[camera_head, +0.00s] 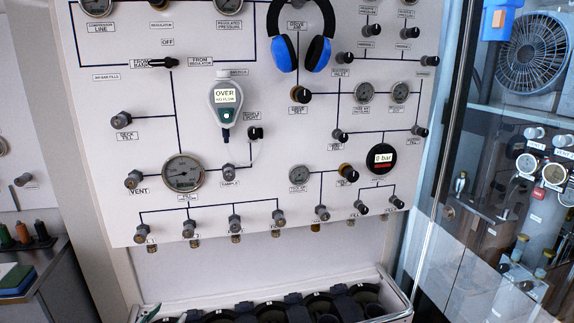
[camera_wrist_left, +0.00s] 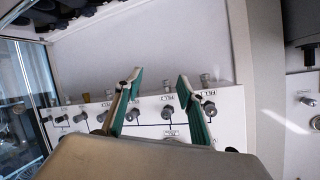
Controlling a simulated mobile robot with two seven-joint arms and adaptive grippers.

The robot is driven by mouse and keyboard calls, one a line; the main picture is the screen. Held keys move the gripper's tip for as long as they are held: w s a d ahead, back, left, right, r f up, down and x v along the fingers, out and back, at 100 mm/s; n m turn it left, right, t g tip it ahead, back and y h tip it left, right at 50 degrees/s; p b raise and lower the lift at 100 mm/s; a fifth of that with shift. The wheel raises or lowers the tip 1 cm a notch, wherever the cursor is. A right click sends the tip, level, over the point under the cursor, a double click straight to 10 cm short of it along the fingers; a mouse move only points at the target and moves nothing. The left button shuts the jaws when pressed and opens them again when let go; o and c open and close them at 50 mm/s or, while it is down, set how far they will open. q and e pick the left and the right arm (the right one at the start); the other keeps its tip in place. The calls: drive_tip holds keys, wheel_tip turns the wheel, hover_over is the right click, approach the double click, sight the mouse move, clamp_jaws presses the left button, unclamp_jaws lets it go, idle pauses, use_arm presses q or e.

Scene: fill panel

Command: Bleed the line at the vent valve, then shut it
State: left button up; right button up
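The vent valve (camera_head: 133,180) is a dark knob on a metal stem, low at the left of the white panel, above the label VENT. A round gauge (camera_head: 183,173) sits right of it. My left gripper (camera_wrist_left: 159,77) is open and empty in the left wrist view, its two green-padded fingers apart, with the panel's bottom row of fill knobs behind them. In the head view only a green tip of the left gripper (camera_head: 150,312) shows at the bottom edge, well below the vent valve and apart from it. My right gripper is not in view.
Fill valves (camera_head: 190,229) stick out along the panel's bottom edge. An open bin of dark cylinders (camera_head: 270,308) stands below. Blue ear defenders (camera_head: 322,52) hang at the top. A glass-fronted cabinet is at right, a bench (camera_head: 55,275) at left. A digital gauge (camera_head: 380,158) reads 0 bar.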

use_arm(q)
drive_tip(key=s+d+f+g+h, duration=0.1)
drive_tip(key=s+d+f, duration=0.2)
drive_tip(key=s+f, duration=0.8)
drive_tip(key=s+d+f+g+h, duration=0.1)
drive_tip(key=s+d+f+g, duration=0.1)
drive_tip(key=s+f, duration=1)
drive_tip(key=shift+s+d+f, duration=0.3)
drive_tip(key=shift+d+f, duration=0.3)
drive_tip(key=shift+d, duration=0.3)
idle(4.8)
